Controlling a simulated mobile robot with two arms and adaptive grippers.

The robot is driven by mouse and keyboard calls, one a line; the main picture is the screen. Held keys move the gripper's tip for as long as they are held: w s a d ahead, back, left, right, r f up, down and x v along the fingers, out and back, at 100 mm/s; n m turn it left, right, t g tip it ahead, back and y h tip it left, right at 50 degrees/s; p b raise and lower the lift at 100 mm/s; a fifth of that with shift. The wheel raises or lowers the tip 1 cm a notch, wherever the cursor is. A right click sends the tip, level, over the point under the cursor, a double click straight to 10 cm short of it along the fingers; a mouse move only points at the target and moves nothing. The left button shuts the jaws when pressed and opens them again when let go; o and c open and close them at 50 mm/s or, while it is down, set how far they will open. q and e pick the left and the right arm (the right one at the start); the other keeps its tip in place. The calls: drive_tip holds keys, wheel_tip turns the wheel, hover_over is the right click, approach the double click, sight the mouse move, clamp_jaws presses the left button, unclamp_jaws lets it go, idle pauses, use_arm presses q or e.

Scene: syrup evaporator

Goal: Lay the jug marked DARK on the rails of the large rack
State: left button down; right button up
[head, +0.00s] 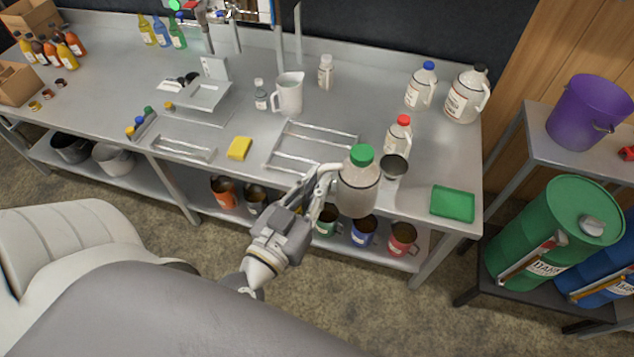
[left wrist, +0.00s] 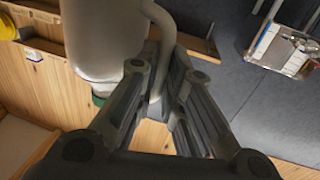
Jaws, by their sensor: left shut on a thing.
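A clear jug with a green cap (head: 358,187) is held upright in front of the counter's front edge. Its marking cannot be read. My left gripper (head: 322,183) is shut on the jug's handle. In the left wrist view the jug (left wrist: 100,35) hangs beside the fingers (left wrist: 160,95), with the handle between them. The large rack (head: 312,136), with metal rails, lies empty on the counter, behind and left of the held jug. A smaller rack (head: 183,149) lies further left. My right gripper is not in view.
On the counter, a red-capped jug (head: 397,136) and a dark-topped cup (head: 393,170) stand close right of the rack. Blue-capped (head: 420,88) and black-capped (head: 466,95) jugs stand behind. A white pitcher (head: 289,93) stands behind the rack. A yellow sponge (head: 239,148) lies left, a green tray (head: 453,204) right.

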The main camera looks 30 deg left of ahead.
use_arm(q)
drive_tip(key=shift+w+d+f+m+h, duration=0.25)
drive_tip(key=shift+w+d+f+m, duration=0.1)
drive_tip(key=shift+w+f+m, duration=0.15)
drive_tip(key=shift+w+d+f+m+h, duration=0.3)
drive_tip(key=shift+w+f+m, duration=0.1)
drive_tip(key=shift+w+f, duration=0.15)
drive_tip(key=w+a+f+m+g+y+p, duration=0.1)
drive_tip(key=w+a+f+m+g+y, duration=0.1)
drive_tip(key=w+a+f+m, duration=0.5)
drive_tip(key=w+a+f+m+g+y+p, duration=0.2)
drive_tip(key=w+a+f+m+y, duration=0.15)
drive_tip(key=w+a+m, duration=0.6)
wheel_tip(320, 180, down, 10)
drive_tip(key=w+a+n+b, duration=0.2)
drive_tip(key=n+b, duration=0.1)
drive_tip(key=b, duration=0.5)
drive_tip(key=shift+w+a+r+h+b, duration=0.2)
drive_tip(key=shift+w+r+h+b, duration=0.1)
drive_tip(key=shift+w+h, duration=0.1)
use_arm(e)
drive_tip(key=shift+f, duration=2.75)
